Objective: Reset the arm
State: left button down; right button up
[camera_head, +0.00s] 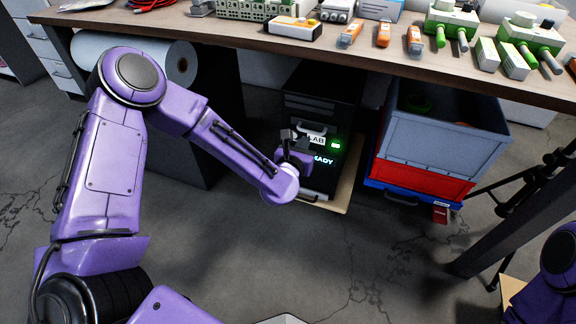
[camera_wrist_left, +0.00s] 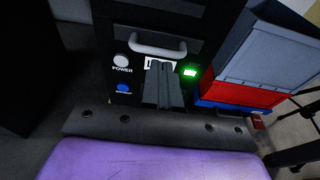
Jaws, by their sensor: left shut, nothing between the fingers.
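My left arm is purple and reaches from the left toward the space under the workbench. My left gripper (camera_head: 296,142) is shut and empty, in front of a black cabinet (camera_head: 318,92) with drawers. In the left wrist view the closed fingers (camera_wrist_left: 164,84) stand in front of the cabinet's lower panel, just below its grey handle (camera_wrist_left: 157,48). They cover part of a white label. A lit green display (camera_wrist_left: 189,72), a white POWER button (camera_wrist_left: 121,60) and a blue button (camera_wrist_left: 124,88) show on the panel. My right gripper is not in view.
Grey and red crates (camera_head: 440,130) stand right of the cabinet. A dark stand leg (camera_head: 505,225) is at right. The floor (camera_head: 300,255) in front is clear.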

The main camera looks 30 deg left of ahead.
pick_arm(q)
jog(key=s+d+r+m+p, duration=0.15)
jog(key=s+m, duration=0.25)
jog(key=s, duration=0.5)
jog(key=s+f+m+g+h, duration=0.1)
jog(key=s+f+m+g, duration=0.4)
jog(key=s+f+m, duration=0.65)
jog(key=s+a+f+m+g+y, duration=0.1)
jog(key=s+a+f+m+g, duration=0.4)
jog(key=s+m, duration=0.3)
jog(key=s+a+f+m+g+y, duration=0.15)
jog(key=s+a+f+m, duration=0.25)
jog(key=s+f+m, duration=0.4)
notch_tip(320, 180, up, 33)
jog(key=s+p, duration=0.1)
jog(key=p, duration=3.1)
jog(key=shift+a+r+n+g, duration=0.15)
jog(key=shift+n+g, duration=0.2)
jog(key=shift+n, duration=0.1)
jog(key=shift+s, duration=0.1)
